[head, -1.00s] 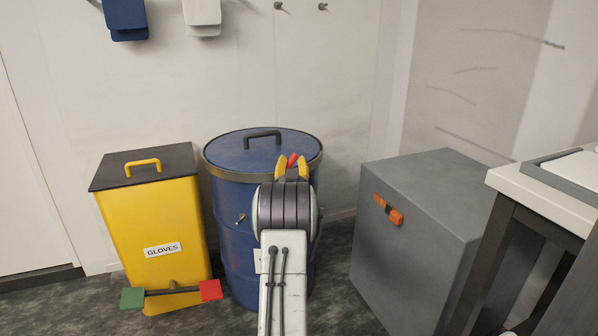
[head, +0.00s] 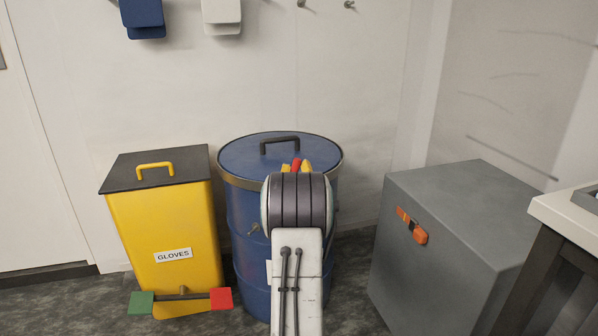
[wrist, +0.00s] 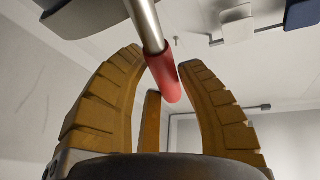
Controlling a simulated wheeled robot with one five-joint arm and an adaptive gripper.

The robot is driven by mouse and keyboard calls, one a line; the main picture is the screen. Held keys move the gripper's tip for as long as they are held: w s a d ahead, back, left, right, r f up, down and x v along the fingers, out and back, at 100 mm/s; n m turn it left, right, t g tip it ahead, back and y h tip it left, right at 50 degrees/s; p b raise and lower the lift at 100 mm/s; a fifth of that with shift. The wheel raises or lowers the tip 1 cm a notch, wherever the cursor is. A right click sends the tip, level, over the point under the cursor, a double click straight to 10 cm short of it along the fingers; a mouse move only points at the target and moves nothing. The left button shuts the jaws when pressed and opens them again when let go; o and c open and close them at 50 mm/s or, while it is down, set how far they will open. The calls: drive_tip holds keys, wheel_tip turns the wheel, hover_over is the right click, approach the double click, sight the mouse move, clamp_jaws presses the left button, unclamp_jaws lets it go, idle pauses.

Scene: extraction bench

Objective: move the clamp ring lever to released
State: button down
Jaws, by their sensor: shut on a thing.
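The blue drum (head: 247,210) stands upright with its lid on. A black handle (head: 279,143) is on the lid, and a grey clamp ring (head: 236,181) runs around the rim. My gripper (head: 297,167) is at the drum's near upper right side, its yellow fingers shut on the clamp ring lever. In the wrist view the lever's metal rod and red grip (wrist: 163,78) lie between the fingers. In the head view only a bit of red shows between the fingertips. My wrist hides the lever's base and part of the ring.
A yellow gloves bin (head: 165,225) with a red and green pedal bar (head: 196,296) stands at left. A white wall is behind the drum.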

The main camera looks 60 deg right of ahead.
drive_tip(key=shift+f, duration=0.1)
drive_tip(key=c, duration=0.7)
unclamp_jaws()
drive_tip(key=shift+w, duration=0.1)
drive_tip(key=shift+c, duration=0.2)
drive_tip(key=v, duration=1.2)
